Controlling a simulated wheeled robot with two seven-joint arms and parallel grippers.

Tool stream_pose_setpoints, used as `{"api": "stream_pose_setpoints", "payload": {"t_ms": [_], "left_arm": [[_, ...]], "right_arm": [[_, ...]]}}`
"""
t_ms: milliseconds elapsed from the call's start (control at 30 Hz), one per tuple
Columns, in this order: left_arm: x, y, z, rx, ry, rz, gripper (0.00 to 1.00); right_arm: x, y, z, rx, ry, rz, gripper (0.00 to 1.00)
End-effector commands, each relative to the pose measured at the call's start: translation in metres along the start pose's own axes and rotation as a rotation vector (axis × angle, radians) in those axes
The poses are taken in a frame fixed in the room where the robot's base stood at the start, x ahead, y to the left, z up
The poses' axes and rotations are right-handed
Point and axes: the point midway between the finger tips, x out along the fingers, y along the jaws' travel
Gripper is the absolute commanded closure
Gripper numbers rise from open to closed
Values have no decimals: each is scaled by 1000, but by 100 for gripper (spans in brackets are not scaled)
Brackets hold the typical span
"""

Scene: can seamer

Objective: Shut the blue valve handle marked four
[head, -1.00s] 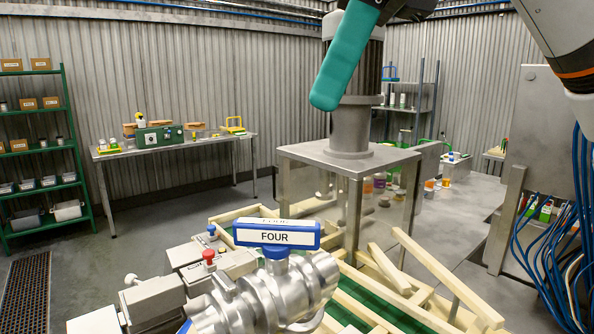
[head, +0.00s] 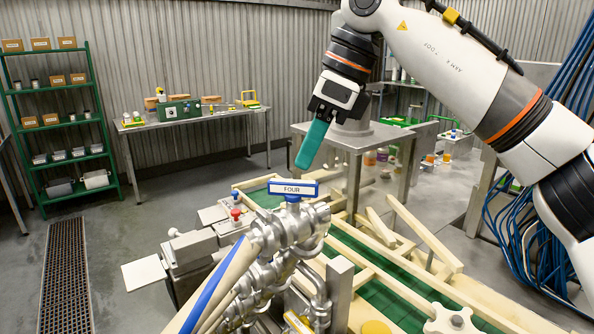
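The blue valve handle (head: 293,188) has a white label reading FOUR. It lies level, left to right in the picture, on top of a steel valve body (head: 292,225) in the middle of the head view. My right gripper (head: 306,163) has teal fingers pointing down. In the picture its tips are just above and slightly right of the handle, with a gap between them; how far apart in depth I cannot tell. The fingers overlap from this side, so their opening is hidden. My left gripper is not in view.
Steel pipework (head: 262,285) runs below the valve. A green conveyor (head: 385,285) with wooden rails lies to the right. A steel-topped stand (head: 355,150) is behind the gripper. A red push button (head: 236,214) sits left of the valve. Blue cables hang at the right.

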Motion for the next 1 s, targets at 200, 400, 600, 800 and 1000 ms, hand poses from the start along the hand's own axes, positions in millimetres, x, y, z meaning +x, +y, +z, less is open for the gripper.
{"api": "stream_pose_setpoints", "payload": {"t_ms": [200,400,600,800,1000], "left_arm": [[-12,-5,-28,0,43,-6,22],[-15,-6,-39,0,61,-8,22],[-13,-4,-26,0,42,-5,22],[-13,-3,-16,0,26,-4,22],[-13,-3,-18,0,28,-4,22]], "right_arm": [[34,0,-1,-1,-1,-1,67],[48,0,0,0,1,1,67],[50,0,0,0,1,1,67],[50,0,0,0,1,1,87],[50,0,0,0,1,1,100]]}}
